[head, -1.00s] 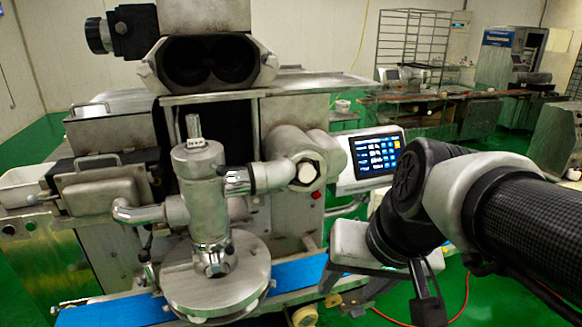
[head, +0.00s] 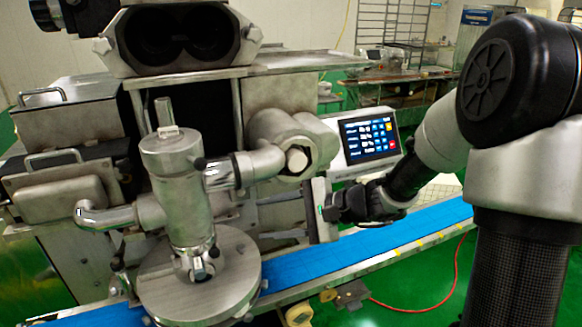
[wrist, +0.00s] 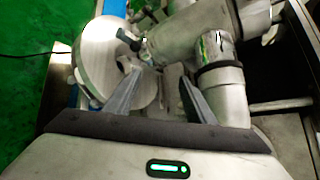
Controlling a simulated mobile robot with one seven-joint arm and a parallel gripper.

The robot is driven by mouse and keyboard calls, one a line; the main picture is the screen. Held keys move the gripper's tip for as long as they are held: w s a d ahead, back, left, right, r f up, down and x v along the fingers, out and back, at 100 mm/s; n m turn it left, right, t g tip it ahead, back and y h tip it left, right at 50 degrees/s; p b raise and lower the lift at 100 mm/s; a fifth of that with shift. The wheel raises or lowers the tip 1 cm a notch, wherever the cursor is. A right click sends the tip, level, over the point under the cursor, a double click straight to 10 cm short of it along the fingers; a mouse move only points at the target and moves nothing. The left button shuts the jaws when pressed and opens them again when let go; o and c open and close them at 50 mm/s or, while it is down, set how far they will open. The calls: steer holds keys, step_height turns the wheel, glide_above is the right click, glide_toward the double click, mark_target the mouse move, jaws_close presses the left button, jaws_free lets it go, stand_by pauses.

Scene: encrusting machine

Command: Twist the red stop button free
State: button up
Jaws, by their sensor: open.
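The red stop button does not show in either view now; my gripper and wrist cover part of the machine front below the elbow-pipe joint. The encrusting machine (head: 280,90) fills the left and middle of the head view. My gripper (head: 262,218) is at its front, below the hex-nut joint, with its fingers pointing left toward the upright cylinder. The fingers are apart with nothing between them. In the wrist view my gripper (wrist: 160,76) is open, with the metal cylinder and pipes beyond its tips.
The upright cylinder (head: 180,180) and round plate (head: 200,278) stand left of my gripper. The bent pipe (head: 235,170) runs just above it. The blue conveyor belt (head: 400,237) passes below. The touchscreen (head: 368,138) is at the upper right.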

steer(key=w+d+f+m+t+h+b, duration=0.1)
steer(key=w+d+f+m+t+h, duration=0.2)
steer(key=w+d+f+m+t, duration=0.45)
steer(key=w+d+f+m+t+h+b, duration=0.1)
steer(key=w+d+f+m+t+h, duration=0.35)
steer(key=w+d+f+m, duration=0.4)
steer(key=w+a+m, duration=0.1)
steer(key=w, duration=0.7)
steer(key=w+a+r+m, duration=0.1)
steer(key=w, duration=0.7)
steer(key=shift+w+a+r+y, duration=0.25)
steer(key=shift+w+r+y, duration=0.05)
steer(key=shift+y, duration=0.15)
